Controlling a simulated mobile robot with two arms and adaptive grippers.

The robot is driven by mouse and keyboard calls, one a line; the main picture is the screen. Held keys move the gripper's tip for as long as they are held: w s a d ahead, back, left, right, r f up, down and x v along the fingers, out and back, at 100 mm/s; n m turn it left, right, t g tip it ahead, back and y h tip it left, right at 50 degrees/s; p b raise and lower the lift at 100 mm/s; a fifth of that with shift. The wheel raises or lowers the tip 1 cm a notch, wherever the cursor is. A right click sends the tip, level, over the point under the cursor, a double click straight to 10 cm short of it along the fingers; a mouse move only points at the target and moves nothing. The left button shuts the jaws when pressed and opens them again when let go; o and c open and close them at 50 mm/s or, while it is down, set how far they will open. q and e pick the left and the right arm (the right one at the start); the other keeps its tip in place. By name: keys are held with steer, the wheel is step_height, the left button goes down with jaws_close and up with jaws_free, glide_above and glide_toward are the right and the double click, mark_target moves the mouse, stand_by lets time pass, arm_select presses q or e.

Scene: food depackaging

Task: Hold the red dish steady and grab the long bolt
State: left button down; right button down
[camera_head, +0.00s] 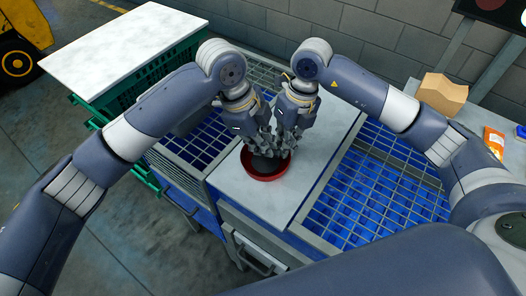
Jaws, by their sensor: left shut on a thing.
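The red dish (267,177) is a round bowl with a dark inside, standing on the pale work surface in the middle. My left gripper (262,150) reaches down at the dish's far rim, on the left, and is shut on the dish. My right gripper (289,148) is close beside it, pointing down over the dish's far right side. The fingers of both grippers overlap in the picture, and whether the right one is open or shut does not show. I cannot make out the long bolt; the grippers cover part of the dish's inside.
Blue bins under metal grids lie left (203,143) and right (385,195) of the pale worktop (322,150). A green crate stack with a white top (125,45) stands at upper left. A cardboard box (442,94) and an orange packet (494,141) sit at right.

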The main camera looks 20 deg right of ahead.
arm_select(q)
step_height(320, 180, up, 6)
steer(key=shift+r, duration=0.1)
arm_select(e)
steer(key=c, duration=1.7)
jaws_free()
steer(key=r, duration=0.4)
steer(key=d+r, duration=0.1)
steer(key=r, duration=0.3)
steer(key=d+r, duration=0.1)
steer(key=r, duration=0.2)
steer(key=shift+w+d+r, duration=0.1)
steer(key=shift+w+r, duration=0.15)
steer(key=shift+r, duration=0.15)
arm_select(q)
steer(key=shift+s, duration=0.15)
arm_select(e)
steer(key=shift+s, duration=0.1)
